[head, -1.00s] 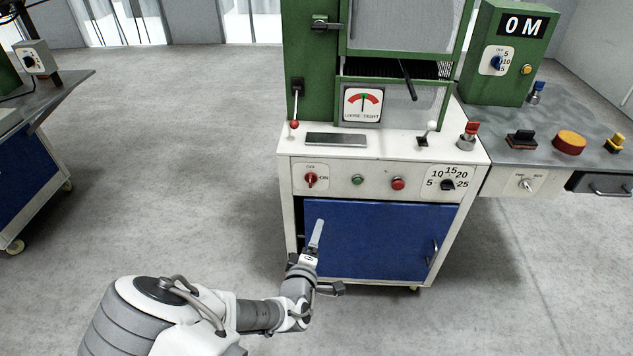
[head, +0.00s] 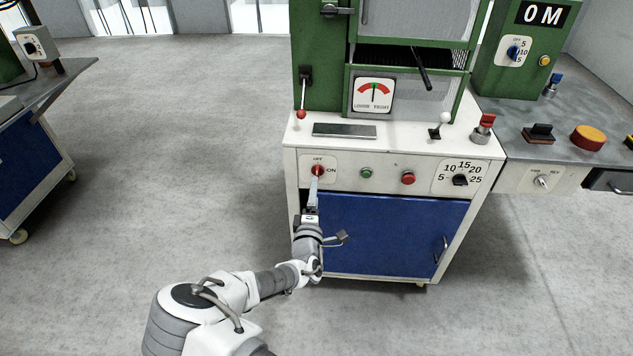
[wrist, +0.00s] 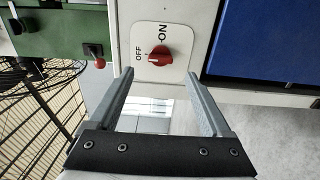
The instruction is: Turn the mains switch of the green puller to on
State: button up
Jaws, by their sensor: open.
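The mains switch is a red knob (head: 318,169) on a white OFF/ON plate, at the left of the front panel of the green machine (head: 326,60). In the wrist view the red knob (wrist: 161,56) lies lengthwise, its end appearing to point to the OFF side. My gripper (head: 315,181) is in front of the panel, just below the knob in the head view and partly over it. In the wrist view my gripper (wrist: 158,73) is open and empty. The knob shows between and just past the fingertips; I cannot tell how close they are in depth.
Green (head: 366,173) and red (head: 408,178) buttons and a black dial (head: 460,180) sit right of the switch. A red-tipped lever (head: 301,112) stands above it. The blue door (head: 390,235) is below. A grey bench (head: 510,130) adjoins at right; floor at left is clear.

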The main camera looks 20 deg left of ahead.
aim_at(317, 173)
jog(key=x, duration=0.6)
jog(key=shift+b, duration=0.35)
jog(key=shift+w, duration=0.1)
grip_shut()
jog(key=shift+m, duration=0.3)
jog(key=shift+m+b, duration=6.05)
jog(key=shift+m, duration=2.45)
